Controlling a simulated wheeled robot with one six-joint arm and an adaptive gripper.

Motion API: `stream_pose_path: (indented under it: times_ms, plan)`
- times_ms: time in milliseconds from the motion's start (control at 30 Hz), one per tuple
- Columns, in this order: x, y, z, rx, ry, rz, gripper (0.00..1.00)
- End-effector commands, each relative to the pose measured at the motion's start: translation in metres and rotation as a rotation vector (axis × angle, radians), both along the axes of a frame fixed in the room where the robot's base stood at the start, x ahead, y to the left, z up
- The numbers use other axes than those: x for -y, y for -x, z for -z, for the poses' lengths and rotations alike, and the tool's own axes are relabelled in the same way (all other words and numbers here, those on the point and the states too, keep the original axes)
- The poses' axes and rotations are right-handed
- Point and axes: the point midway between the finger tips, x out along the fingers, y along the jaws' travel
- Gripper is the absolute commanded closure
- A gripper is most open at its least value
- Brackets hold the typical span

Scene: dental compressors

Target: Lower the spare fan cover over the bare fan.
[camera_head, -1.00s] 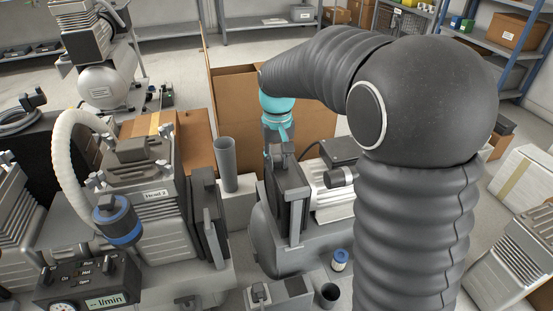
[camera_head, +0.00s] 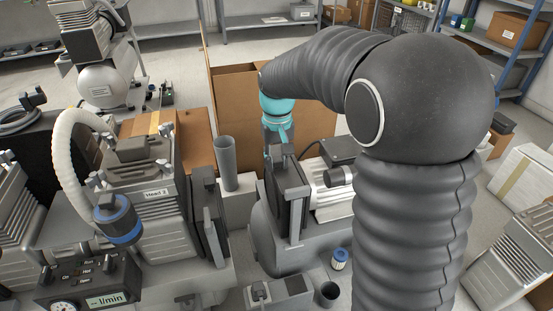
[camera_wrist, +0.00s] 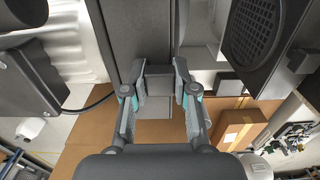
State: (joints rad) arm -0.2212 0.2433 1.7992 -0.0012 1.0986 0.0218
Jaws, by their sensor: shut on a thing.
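The spare fan cover is a dark upright panel (camera_head: 285,174) with a grip tab on top, at the left end of the middle compressor (camera_head: 328,190). My gripper (camera_wrist: 156,92) is shut on that tab. In the wrist view the cover (camera_wrist: 130,28) runs upward from between the fingers. The bare fan is not visible; the cover and compressor body hide that spot. I cannot tell whether the cover touches the compressor.
The Head 2 compressor (camera_head: 160,212) stands close on the left, with its own dark fan cover (camera_head: 207,215) facing the held one. A grey tube (camera_head: 226,163) stands upright between them. A tall cardboard box (camera_head: 232,90) is behind.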

Motion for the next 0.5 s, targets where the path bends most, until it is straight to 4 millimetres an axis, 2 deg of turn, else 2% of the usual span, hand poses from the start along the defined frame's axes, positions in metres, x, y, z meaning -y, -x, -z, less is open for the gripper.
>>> stream_pose_path:
  times_ms: [267,300,400,500]
  plan:
    - [0.0,-0.0001,-0.0003,0.001,0.0,0.0,1.0]
    - [0.0,-0.0001,-0.0004,0.001,0.0,0.0,0.68]
    - [0.0,-0.0001,-0.0004,0.001,0.0,0.0,0.43]
    - [0.0,0.0,-0.0002,0.0,0.0,0.0,0.43]
